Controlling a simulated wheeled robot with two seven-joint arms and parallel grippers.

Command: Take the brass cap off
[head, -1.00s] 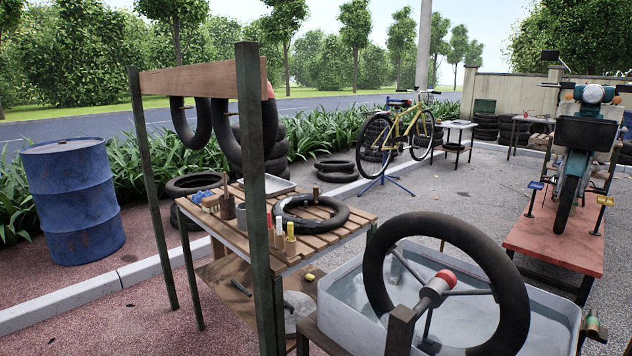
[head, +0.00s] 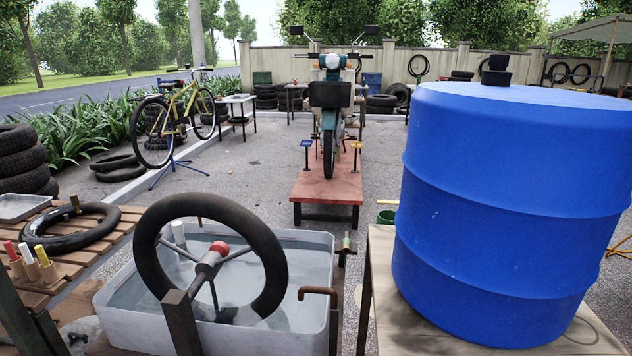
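I cannot make out a brass cap for certain. A small brass-brown upright piece (head: 75,203) stands at the black inner tube (head: 72,228) on the slatted table at the left. A small brass and green fitting (head: 346,244) shows beside the right rim of the water basin. Either is too small to tell whether it is a cap. Neither of my grippers is in view.
A grey water basin (head: 318,255) with an upright black tyre (head: 266,250) stands in front. A large blue drum (head: 490,210) fills the right on a stand (head: 384,285). A moped (head: 329,110) stands on a red platform (head: 327,188).

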